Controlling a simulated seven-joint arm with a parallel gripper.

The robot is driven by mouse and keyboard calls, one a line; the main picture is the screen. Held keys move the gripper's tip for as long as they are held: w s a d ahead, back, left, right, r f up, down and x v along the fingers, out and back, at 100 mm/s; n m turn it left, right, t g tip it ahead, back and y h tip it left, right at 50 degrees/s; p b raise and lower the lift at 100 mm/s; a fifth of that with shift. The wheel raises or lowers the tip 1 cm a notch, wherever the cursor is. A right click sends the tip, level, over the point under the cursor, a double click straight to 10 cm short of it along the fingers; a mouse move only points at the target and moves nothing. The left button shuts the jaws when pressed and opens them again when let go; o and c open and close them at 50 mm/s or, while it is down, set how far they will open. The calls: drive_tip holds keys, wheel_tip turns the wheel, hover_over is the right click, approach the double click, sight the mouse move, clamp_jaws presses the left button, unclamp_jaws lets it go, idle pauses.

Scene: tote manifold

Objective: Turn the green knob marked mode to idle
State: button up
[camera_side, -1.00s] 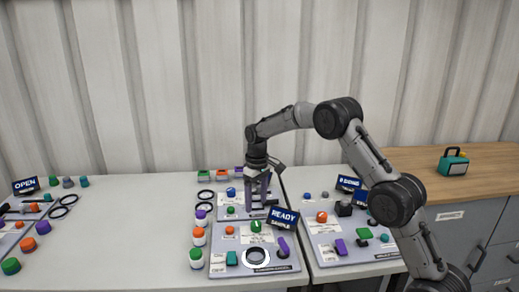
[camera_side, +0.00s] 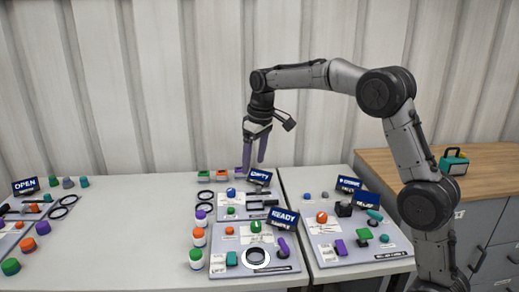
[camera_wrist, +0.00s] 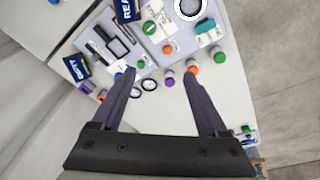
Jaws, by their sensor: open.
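A green knob (camera_side: 256,226) with a pale pointer line stands on the front middle panel (camera_side: 217,262), behind a white-and-black ring dial. It also shows at the top of the wrist view (camera_wrist: 150,28). A smaller green knob (camera_side: 231,210) sits on the panel behind. I cannot read the labels, so "mode" and the pointer's setting are unclear. The display (camera_side: 284,219) beside the front panel reads READY. My gripper (camera_side: 250,165) is open and empty, in the air above and behind the rear panel, well clear of both knobs. Its spread fingers show in the wrist view (camera_wrist: 160,74).
The rear panel has a tilted display (camera_side: 260,177) and black-framed parts. Capped bottles (camera_side: 198,237) stand left of the front panel, near black rings (camera_side: 205,195). A purple lever (camera_side: 283,246) sits near the knob. Another panel (camera_side: 345,257) lies right. Open table lies at left.

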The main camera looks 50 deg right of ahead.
drive_tip(key=s+a+r+n+t, duration=0.1)
drive_tip(key=s+a+r, duration=0.1)
drive_tip(key=s+r, duration=0.1)
drive_tip(key=shift+v, duration=0.95)
drive_tip(key=m+g, duration=0.1)
drive_tip(key=g, duration=0.2)
hover_over(256, 223)
wheel_tip(256, 223, down, 16)
drive_tip(key=shift+y, duration=0.3)
wheel_tip(256, 223, down, 14)
drive_tip(key=shift+r, duration=0.1)
